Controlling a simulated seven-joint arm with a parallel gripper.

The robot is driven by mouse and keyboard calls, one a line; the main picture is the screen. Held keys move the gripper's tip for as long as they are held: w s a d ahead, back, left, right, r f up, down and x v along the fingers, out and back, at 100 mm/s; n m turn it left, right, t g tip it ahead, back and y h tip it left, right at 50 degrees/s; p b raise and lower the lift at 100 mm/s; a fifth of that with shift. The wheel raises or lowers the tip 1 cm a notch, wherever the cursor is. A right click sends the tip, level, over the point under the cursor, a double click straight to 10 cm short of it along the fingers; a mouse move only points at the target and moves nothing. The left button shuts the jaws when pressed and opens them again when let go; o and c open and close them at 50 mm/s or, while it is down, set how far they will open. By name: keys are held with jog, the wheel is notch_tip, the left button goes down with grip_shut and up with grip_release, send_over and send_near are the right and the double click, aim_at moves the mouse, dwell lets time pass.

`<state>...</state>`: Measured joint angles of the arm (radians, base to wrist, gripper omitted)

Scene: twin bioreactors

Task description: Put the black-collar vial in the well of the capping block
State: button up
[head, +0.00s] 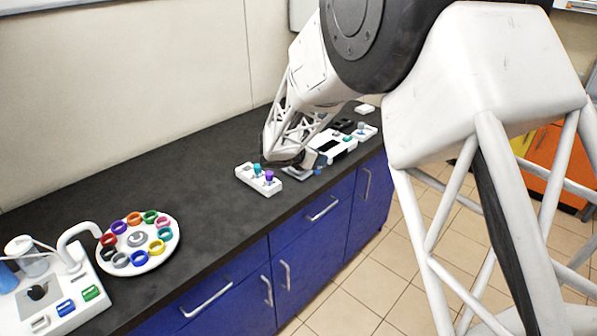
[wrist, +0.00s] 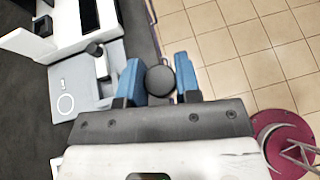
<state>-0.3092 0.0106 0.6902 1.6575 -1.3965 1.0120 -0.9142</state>
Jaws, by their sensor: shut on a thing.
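In the wrist view a round black top, which looks like the black-collar vial (wrist: 160,81), sits between the two blue fingers of my gripper (wrist: 158,79). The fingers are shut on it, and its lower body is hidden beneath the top. In the head view my gripper (head: 317,166) is low over the front edge of the counter, and the vial cannot be made out there. A pale grey block (wrist: 72,82) with a white ring mark lies left of the fingers in the wrist view. I cannot tell whether it is the capping block, and no well is clearly visible.
A white rack (head: 262,186) with teal and purple-topped vials stands left of my gripper. A white instrument (head: 333,145) stands behind it. A round carousel (head: 152,262) of coloured rings is farther left. Bare dark counter (head: 205,205) lies between. Floor drops off beyond the edge.

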jog(key=shift+s+a+f+m+g+h, duration=0.3)
jog(key=shift+s+a+m+g, duration=0.2)
jog(key=shift+s, duration=0.2)
jog(key=shift+s+a+f+m+g+h, duration=0.3)
jog(key=shift+s+a+m, duration=0.2)
jog(key=shift+s, duration=0.25)
jog(key=shift+s+a+f+m+g+h, duration=0.25)
jog(key=shift+s+a+m+g, duration=0.15)
jog(key=shift+s+a+g, duration=0.25)
jog(key=shift+d, duration=0.1)
jog(key=w+a+f, duration=0.1)
jog(key=w+a, duration=0.1)
jog(key=w, duration=1.3)
jog(key=shift+w+a+f, duration=0.25)
jog(key=shift+w+a, duration=0.05)
jog(key=shift+w, duration=0.05)
jog(key=shift+f+t, duration=0.1)
jog(key=shift+t, duration=0.15)
jog(key=shift+f, duration=1.65)
jog(key=shift+f, duration=0.15)
jog(key=o, duration=0.9)
